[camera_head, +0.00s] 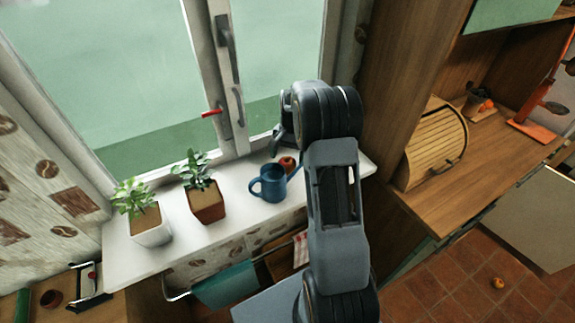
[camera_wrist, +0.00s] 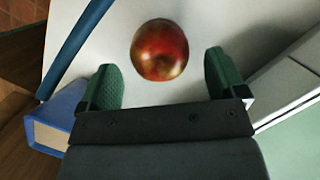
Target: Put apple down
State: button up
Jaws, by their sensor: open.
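A red apple (camera_head: 288,163) sits on the white windowsill (camera_head: 240,212), just behind the blue watering can (camera_head: 270,184). In the wrist view the apple (camera_wrist: 160,50) rests on the white surface, in front of the gap between my fingertips. My gripper (camera_wrist: 163,78) is open, with its green pads apart and neither touching the apple. In the head view my arm hides part of the gripper. The watering can's blue spout (camera_wrist: 75,45) shows left of the apple in the wrist view.
Two potted plants, one in a white pot (camera_head: 151,226) and one in a brown pot (camera_head: 207,205), stand left on the sill. The window frame (camera_head: 215,90) rises behind. A blue block with a pale side (camera_wrist: 52,122) lies left of my gripper. An orange fruit (camera_head: 498,283) lies on the floor.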

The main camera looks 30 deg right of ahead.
aim_at(287, 159)
jog(key=shift+p+x, duration=0.4)
jog(key=shift+x, duration=1.65)
jog(key=shift+d, duration=0.1)
jog(key=c, duration=1.2)
